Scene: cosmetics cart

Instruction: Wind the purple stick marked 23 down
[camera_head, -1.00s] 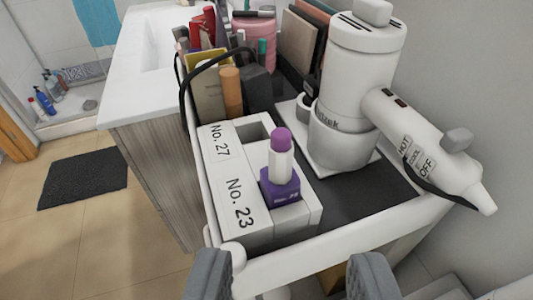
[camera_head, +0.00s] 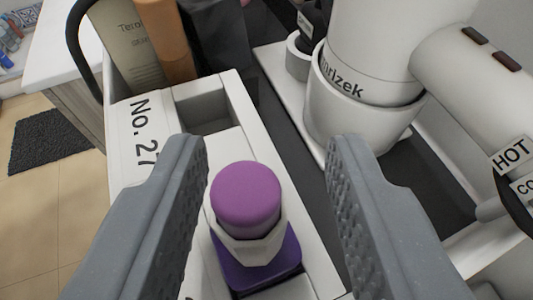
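The purple stick (camera_head: 246,197) stands upright, its rounded purple tip showing above a white collar (camera_head: 247,246) and a purple base (camera_head: 283,262). It sits in the front slot of the white holder (camera_head: 225,85). The No. 23 label is almost wholly out of view now. My gripper (camera_head: 268,160) is open, with one grey finger on the left of the stick and one on the right. Gaps show between the stick and both fingers; the right gap is wider. Nothing is held.
The holder's No. 27 slot (camera_head: 203,104) is empty. A white hair dryer (camera_head: 470,60) rests in its round white stand (camera_head: 350,115) at the right. Dark tray floor lies between holder and stand.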

